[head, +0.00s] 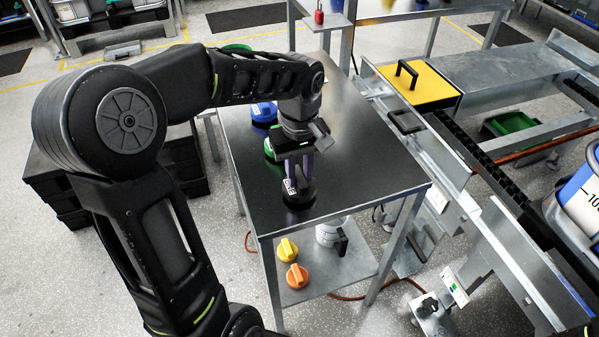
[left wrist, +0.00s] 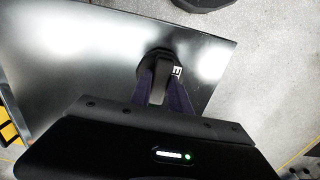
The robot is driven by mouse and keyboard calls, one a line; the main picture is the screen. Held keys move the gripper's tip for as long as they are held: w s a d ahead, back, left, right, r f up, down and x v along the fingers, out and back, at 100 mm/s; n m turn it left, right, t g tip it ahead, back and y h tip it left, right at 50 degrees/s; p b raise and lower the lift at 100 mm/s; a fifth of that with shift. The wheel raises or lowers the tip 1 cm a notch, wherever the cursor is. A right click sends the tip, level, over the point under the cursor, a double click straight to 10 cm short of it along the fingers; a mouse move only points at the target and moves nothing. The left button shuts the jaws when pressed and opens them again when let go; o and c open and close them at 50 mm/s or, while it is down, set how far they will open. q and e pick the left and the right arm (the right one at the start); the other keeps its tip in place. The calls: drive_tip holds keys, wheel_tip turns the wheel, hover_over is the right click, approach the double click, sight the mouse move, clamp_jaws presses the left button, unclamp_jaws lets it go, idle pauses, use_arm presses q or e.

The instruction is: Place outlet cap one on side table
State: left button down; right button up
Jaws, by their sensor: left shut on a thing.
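My left gripper (head: 299,178) points down over the near part of the dark-topped side table (head: 368,170) and is shut on a black cap (head: 298,195) with a small white label. The cap is upright, at or just above the table top; I cannot tell if it touches. In the left wrist view the cap (left wrist: 154,57) sits between the fingers (left wrist: 161,82), its grip ridge between them, over the table top (left wrist: 85,60). Which cap is outlet cap one is not readable. My right gripper is not in view.
A blue cap (head: 263,111) and a partly hidden green cap (head: 270,150) stand behind my gripper on the table. A yellow cap (head: 287,249) and an orange cap (head: 297,276) lie on the lower shelf. The table's right side is clear. A metal conveyor frame (head: 470,175) stands to the right.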

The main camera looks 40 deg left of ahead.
sight(300, 176)
use_arm(q)
drive_tip(key=c, duration=1.2)
unclamp_jaws()
wheel_tip(300, 176, up, 12)
drive_tip(key=p, duration=0.1)
